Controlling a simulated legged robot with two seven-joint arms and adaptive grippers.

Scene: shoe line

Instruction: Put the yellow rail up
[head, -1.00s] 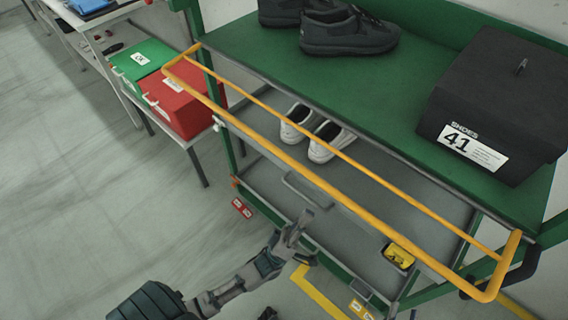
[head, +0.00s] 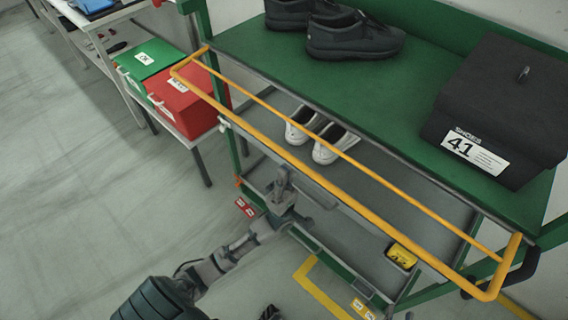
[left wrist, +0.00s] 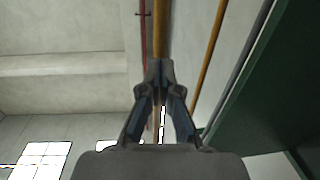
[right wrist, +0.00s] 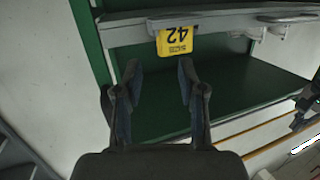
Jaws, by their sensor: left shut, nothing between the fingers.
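The yellow rail (head: 345,196) is a long U-shaped bar that juts out from the front of the green shelf unit, at about the height of its top shelf. My left gripper (head: 281,176) is below the rail's left half in the head view. In the left wrist view it (left wrist: 160,65) points upward with its fingers together and empty. The yellow rail (left wrist: 207,62) runs above it there; I cannot tell whether they touch. My right gripper (right wrist: 160,68) is open and empty in the right wrist view, facing the shelf unit with a yellow "42" tag (right wrist: 175,40).
The green top shelf (head: 420,125) holds dark shoes (head: 352,37) and a black box (head: 500,105) marked 41. White shoes (head: 325,140) stand on the grey lower shelf (head: 360,215). Red (head: 190,100) and green (head: 145,65) boxes stand on a side table. Floor at left is clear.

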